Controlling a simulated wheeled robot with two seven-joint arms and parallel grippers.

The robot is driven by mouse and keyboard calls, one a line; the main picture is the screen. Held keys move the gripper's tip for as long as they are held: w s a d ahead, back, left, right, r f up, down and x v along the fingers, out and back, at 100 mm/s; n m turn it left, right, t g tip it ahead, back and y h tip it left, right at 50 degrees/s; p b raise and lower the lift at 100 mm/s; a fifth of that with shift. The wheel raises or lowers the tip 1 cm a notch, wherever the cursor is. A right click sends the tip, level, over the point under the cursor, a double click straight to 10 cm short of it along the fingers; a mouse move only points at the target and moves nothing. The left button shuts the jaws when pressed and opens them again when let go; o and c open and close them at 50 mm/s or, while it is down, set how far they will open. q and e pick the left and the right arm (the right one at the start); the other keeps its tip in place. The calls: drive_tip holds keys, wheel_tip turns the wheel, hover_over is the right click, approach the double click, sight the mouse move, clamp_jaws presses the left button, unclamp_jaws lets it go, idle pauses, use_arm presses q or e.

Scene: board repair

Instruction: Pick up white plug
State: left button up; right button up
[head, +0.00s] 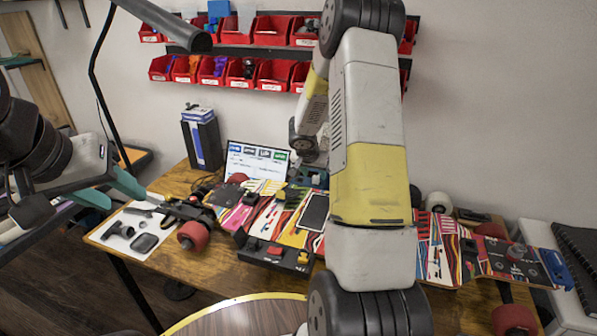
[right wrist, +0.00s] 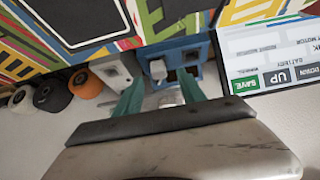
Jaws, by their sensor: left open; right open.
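In the right wrist view, a small pale plug-like block (right wrist: 158,70) sits at a blue fixture (right wrist: 208,76); I take it for the white plug. My right gripper (right wrist: 161,84) is open, its teal fingertips pointing at the fixture, one on each side of the pale block. I cannot tell whether they touch it. In the head view the blue fixture (head: 312,176) shows only partly, and my right arm hides much of that area. My left gripper (head: 113,192) is open and empty above the table's left end.
A long colourful board (head: 435,245) lies across the wooden table (head: 180,180). A screen (head: 256,161) stands behind it, beside the fixture. A white mat (head: 110,243) with dark parts lies at left. Red bins (head: 272,74) hang on the wall. Wheels (right wrist: 84,84) stand near the fixture.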

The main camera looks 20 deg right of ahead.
sight(316, 178)
drive_tip(key=shift+x, duration=1.4)
drive_tip(key=shift+d, duration=0.1)
clamp_jaws()
drive_tip(key=shift+r, duration=0.1)
wheel_tip(316, 178, up, 10)
